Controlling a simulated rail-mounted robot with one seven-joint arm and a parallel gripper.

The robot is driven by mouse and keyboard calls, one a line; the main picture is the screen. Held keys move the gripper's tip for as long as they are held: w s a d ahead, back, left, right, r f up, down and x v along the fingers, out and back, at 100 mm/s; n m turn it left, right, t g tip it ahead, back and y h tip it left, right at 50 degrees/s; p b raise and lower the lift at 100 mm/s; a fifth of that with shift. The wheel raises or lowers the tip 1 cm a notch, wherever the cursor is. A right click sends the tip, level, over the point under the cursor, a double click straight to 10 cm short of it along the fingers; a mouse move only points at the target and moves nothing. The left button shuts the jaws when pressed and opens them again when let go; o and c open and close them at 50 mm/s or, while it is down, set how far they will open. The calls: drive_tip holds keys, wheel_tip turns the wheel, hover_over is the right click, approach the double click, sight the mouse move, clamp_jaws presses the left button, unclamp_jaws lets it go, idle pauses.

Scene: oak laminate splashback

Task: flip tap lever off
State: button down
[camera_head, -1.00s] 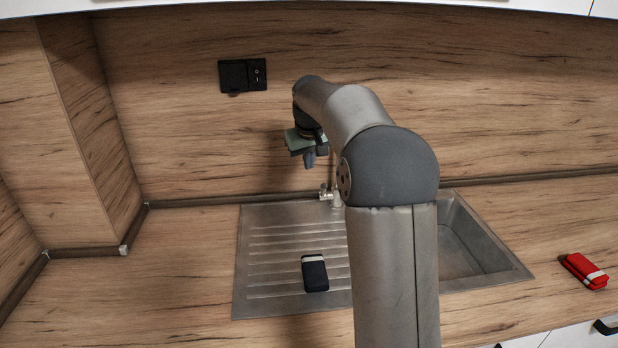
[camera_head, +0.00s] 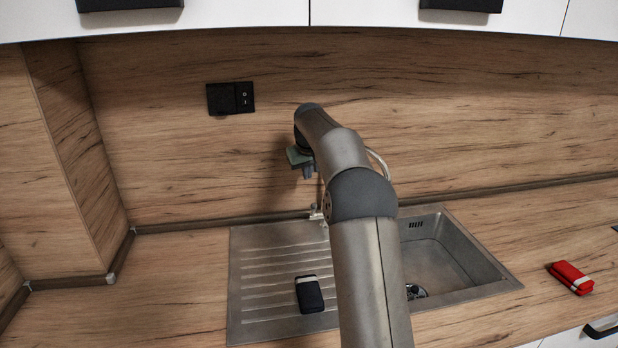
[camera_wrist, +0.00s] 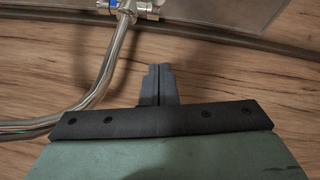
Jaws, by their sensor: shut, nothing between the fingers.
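The metal tap (camera_head: 317,213) stands at the back edge of the sink, partly hidden by my arm; its curved spout (camera_head: 378,160) shows right of the arm. In the wrist view the tap body (camera_wrist: 132,8) is at the top, with a blue mark, and the spout pipe (camera_wrist: 112,70) bends down to the left. The lever cannot be clearly told apart from the body. My gripper (camera_head: 308,174) is above the tap, in front of the splashback. In the wrist view its fingertips (camera_wrist: 158,70) are together and empty, right of the pipe and apart from it.
The steel sink (camera_head: 243,270) has a drainer at left and a basin (camera_head: 435,250) at right. A dark object with a white end (camera_head: 309,294) lies on the drainer. A red folded item (camera_head: 570,278) lies on the right counter. A black socket (camera_head: 230,98) is on the splashback.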

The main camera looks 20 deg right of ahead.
drive_tip(key=f, duration=0.3)
drive_tip(key=d+f+p, duration=0.1)
drive_tip(key=f, duration=0.2)
drive_tip(key=f+p, duration=0.1)
drive_tip(key=f, duration=0.2)
drive_tip(key=shift+w+d+f, duration=0.15)
drive_tip(key=shift+d+f, duration=0.05)
drive_tip(key=shift+f, duration=0.05)
